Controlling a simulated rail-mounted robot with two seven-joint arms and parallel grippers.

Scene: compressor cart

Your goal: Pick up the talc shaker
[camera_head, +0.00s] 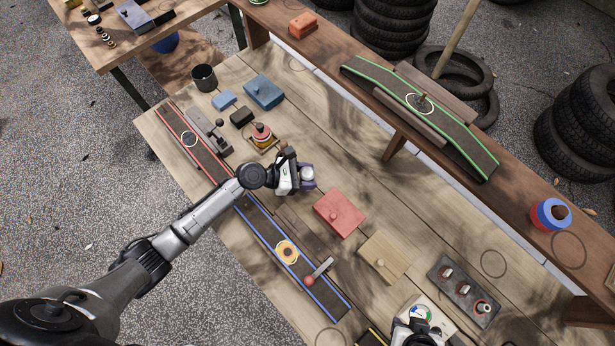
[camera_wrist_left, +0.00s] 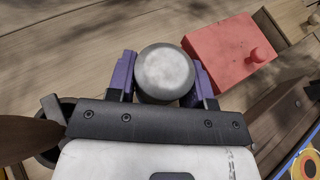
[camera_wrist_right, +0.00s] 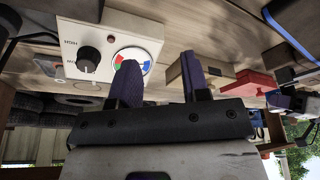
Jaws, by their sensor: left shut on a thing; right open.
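The talc shaker (camera_head: 307,172) shows as a small round pale-grey top near the middle of the table in the head view. My left gripper (camera_head: 304,180) is shut on it, with one purple finger on each side. In the left wrist view the shaker's speckled round top (camera_wrist_left: 165,74) sits between the fingers; its lower body is hidden. I cannot tell whether its base touches the table. My right gripper (camera_wrist_right: 158,85) is open and empty, near a white box with a dial (camera_wrist_right: 110,45); in the head view it is at the bottom edge.
A red lidded box (camera_head: 338,214) lies right of the left gripper, with a tan wooden box (camera_head: 383,259) beyond. A blue-edged strip (camera_head: 270,232) and a lever with a red knob (camera_head: 318,272) lie in front.

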